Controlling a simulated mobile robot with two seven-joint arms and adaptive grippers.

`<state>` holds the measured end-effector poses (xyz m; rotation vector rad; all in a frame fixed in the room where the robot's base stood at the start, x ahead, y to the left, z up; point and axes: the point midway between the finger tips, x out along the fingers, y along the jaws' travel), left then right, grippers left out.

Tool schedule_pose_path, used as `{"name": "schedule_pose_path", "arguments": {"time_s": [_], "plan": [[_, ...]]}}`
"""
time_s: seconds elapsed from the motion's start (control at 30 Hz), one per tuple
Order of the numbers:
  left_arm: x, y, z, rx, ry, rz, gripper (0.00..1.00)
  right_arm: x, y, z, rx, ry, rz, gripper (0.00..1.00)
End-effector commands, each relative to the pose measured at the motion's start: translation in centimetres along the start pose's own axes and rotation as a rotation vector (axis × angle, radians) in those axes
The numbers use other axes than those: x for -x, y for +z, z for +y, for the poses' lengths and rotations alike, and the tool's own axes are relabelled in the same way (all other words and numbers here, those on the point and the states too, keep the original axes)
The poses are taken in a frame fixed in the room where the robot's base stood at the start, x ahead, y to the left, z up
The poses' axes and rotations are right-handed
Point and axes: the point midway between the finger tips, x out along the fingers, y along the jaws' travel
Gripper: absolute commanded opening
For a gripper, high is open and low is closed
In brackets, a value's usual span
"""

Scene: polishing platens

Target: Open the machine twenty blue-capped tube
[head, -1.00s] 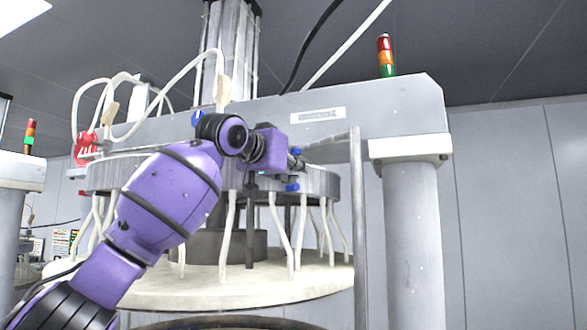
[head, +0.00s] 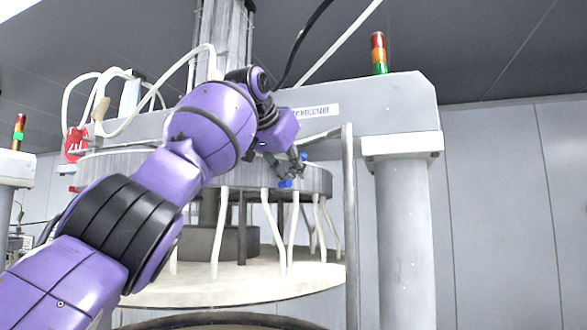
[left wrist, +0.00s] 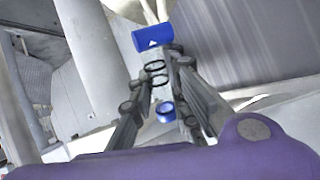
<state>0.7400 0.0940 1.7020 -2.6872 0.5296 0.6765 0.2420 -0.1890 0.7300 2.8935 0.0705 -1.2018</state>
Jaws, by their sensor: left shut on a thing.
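My left gripper (head: 294,160) reaches in from the left at the right part of the machine's round ribbed head (head: 318,180). A blue cap (head: 285,184) shows just below its fingertips, and a second bit of blue (head: 303,156) shows beside them. In the left wrist view the gripper (left wrist: 164,72) is shut on a blue-capped tube (left wrist: 158,79) with dark rings. A large blue cap (left wrist: 153,38) with a white triangle lies at the fingertips, and a smaller blue ring (left wrist: 166,112) shows between the fingers. The exact contact is hard to see. My right gripper is not in view.
Several white hoses (head: 278,235) hang from the ribbed head to the pale round platen (head: 225,283). A grey vertical post (head: 350,235) stands close right of the gripper. A thick column (head: 407,240) stands further right. A red part (head: 76,146) sits at the left.

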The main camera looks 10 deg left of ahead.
Motion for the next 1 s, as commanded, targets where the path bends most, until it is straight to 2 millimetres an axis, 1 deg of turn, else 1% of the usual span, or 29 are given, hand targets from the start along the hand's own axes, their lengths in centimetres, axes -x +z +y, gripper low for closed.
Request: {"name": "schedule_pose_path", "arguments": {"time_s": [0.3, 0.77, 0.8, 0.87, 1.0], "plan": [[-0.39, 0.14, 0.20, -0.014, 0.003, -0.039, 0.00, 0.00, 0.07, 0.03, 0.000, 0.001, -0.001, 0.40], [-0.44, 0.18, 0.17, -0.016, 0.003, -0.043, 0.00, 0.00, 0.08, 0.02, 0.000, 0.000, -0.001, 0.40], [-0.44, 0.18, 0.16, -0.016, 0.003, -0.043, 0.17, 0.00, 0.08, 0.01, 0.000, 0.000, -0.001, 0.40], [-0.44, 0.18, 0.16, -0.016, 0.003, -0.043, 0.25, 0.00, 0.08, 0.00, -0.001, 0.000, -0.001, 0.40], [-0.37, 0.13, 0.13, -0.016, 0.002, -0.041, 0.25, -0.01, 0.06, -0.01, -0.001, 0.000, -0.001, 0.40]]}}
